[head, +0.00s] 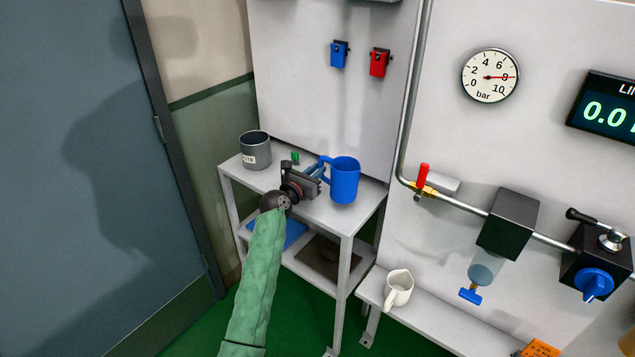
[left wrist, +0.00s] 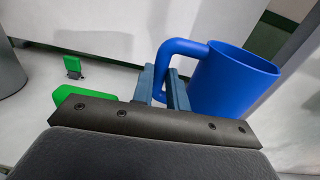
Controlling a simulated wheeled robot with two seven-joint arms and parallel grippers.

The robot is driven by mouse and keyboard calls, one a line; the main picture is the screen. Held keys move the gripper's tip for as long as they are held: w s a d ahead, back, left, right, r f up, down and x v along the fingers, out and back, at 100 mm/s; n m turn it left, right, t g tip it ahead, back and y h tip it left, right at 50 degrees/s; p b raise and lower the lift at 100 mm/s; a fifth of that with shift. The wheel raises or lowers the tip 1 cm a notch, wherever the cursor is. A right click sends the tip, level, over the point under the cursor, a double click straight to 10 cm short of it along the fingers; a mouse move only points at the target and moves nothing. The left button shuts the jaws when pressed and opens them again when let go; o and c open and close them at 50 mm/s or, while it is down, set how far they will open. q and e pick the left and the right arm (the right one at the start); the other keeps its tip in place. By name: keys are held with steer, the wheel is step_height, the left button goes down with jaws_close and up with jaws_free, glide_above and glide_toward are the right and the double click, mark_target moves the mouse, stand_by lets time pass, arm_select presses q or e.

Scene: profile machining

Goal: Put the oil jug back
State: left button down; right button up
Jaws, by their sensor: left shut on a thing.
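A blue jug (head: 345,182), which I take for the oil jug, is upright at the right end of the top of a small metal stand (head: 315,212). Whether its base touches the top or is just above it, I cannot tell. My left gripper (head: 320,168) is shut on its handle, to the left of its body. In the left wrist view the fingers (left wrist: 163,86) close around the handle of the blue jug (left wrist: 232,82). My right gripper is out of view.
A grey bin (head: 255,150) stands at the left of the top, with a small green item (head: 295,157) near it. A white jug (head: 398,287) sits on a lower bench (head: 430,310) at right. A pipe (head: 409,110) runs down the wall behind.

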arm_select(q)
step_height(320, 180, down, 3)
steer(key=shift+a+f, duration=0.1)
steer(key=shift+f, duration=0.35)
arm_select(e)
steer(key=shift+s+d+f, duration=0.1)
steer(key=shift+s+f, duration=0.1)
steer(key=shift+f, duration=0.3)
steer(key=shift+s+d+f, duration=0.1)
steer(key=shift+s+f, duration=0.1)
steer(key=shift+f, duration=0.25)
arm_select(q)
steer(key=c, duration=1.5)
jaws_free()
steer(key=shift+f, duration=0.1)
steer(key=shift+o, duration=0.6)
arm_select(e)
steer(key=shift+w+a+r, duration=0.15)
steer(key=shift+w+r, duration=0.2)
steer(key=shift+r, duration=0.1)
